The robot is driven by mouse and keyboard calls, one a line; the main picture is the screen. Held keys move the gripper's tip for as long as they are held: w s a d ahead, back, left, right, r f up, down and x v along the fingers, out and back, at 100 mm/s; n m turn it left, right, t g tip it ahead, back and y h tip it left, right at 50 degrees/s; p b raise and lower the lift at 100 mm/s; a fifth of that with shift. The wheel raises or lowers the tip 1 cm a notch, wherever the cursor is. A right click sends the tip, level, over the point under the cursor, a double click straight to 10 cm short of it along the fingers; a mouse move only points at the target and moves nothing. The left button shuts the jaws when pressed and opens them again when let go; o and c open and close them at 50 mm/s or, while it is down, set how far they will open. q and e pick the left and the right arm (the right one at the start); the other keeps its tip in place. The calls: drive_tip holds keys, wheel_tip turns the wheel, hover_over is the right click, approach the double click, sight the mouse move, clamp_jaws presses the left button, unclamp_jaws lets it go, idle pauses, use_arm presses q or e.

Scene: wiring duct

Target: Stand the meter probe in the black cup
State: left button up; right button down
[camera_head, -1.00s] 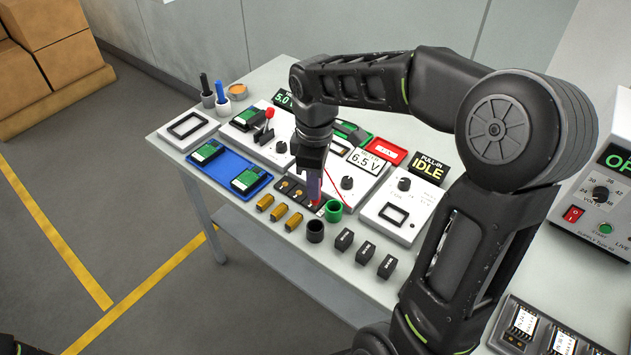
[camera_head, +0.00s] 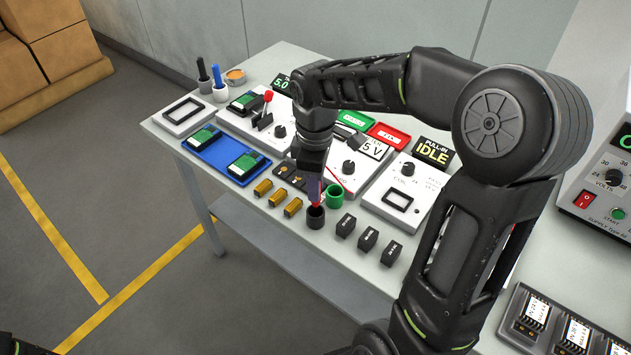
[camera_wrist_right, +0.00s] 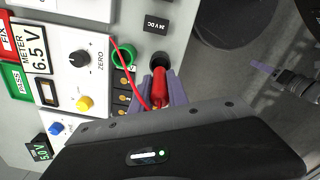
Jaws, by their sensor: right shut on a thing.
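The black cup (camera_head: 315,218) stands upright near the table's front edge, left of the small black blocks. My right gripper (camera_head: 315,195) points down over it, shut on the red meter probe (camera_wrist_right: 159,84). A thin red lead runs from the probe toward the meter panel (camera_wrist_right: 85,60). The probe's lower end is at the cup's mouth in both views; I cannot tell whether its tip is inside the rim. The cup (camera_wrist_right: 160,60) is partly hidden by the probe in the wrist view. What looks like my left gripper (camera_wrist_right: 264,68) shows small at that view's right edge, jaws unclear.
A green cup (camera_head: 334,197) stands close behind and right of the black cup. A blue tray (camera_head: 213,157) lies farther left. The tabletop in front of the blocks is clear.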

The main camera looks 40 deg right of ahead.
drive_tip(key=shift+f+b, duration=0.65)
drive_tip(key=shift+f, duration=0.55)
drive_tip(key=c, duration=1.2)
unclamp_jaws()
wheel_tip(320, 180, up, 8)
drive_tip(key=shift+f+b, duration=0.1)
drive_tip(key=shift+b, duration=0.2)
